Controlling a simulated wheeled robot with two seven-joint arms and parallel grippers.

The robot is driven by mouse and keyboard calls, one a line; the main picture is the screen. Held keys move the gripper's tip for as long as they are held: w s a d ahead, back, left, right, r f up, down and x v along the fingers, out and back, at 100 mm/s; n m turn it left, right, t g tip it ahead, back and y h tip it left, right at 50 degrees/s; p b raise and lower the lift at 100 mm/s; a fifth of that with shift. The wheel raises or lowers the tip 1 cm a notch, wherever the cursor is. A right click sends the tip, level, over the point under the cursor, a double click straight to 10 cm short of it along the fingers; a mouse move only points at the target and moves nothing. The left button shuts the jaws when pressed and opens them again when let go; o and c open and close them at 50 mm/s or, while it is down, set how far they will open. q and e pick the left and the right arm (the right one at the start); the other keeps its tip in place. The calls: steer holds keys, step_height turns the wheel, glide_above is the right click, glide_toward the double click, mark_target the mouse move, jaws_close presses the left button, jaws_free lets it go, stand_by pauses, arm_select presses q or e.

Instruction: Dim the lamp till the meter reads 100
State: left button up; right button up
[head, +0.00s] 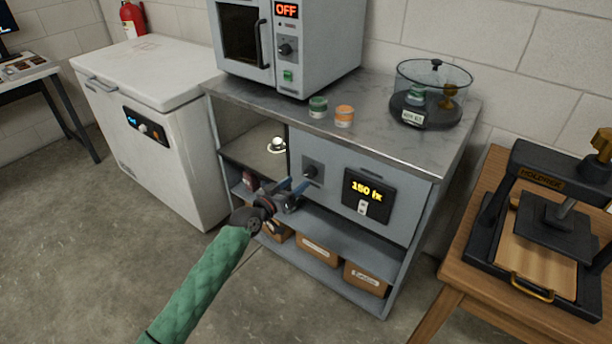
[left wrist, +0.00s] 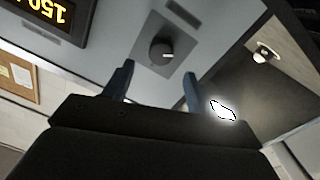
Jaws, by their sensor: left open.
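The meter (head: 369,191) on the grey cabinet front reads 150 lx in yellow digits. It also shows upside down in the left wrist view (left wrist: 50,15). The dimmer knob (head: 311,171) is a dark round knob on a grey plate left of the meter; it also shows in the left wrist view (left wrist: 162,52). The lit lamp (head: 277,144) is in the open bay left of the knob. My left gripper (head: 297,187) is open, with blue fingers pointing toward the knob. In the left wrist view its fingers (left wrist: 158,88) are apart, with the knob beyond them and nothing between.
On the cabinet top (head: 375,113) stand an oven (head: 322,50) reading OFF, a green jar (head: 318,107), an orange jar (head: 344,116) and a glass-covered container (head: 430,95). Boxes (head: 366,279) fill the lower shelf. A white freezer (head: 165,95) stands left; a press (head: 540,225) stands right.

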mark_target(308, 174)
arm_select(q)
steer(key=shift+x, duration=3.05)
arm_select(e)
steer(key=shift+r, duration=1.2)
arm_select(q)
steer(key=shift+a, duration=0.1)
steer(key=c, duration=1)
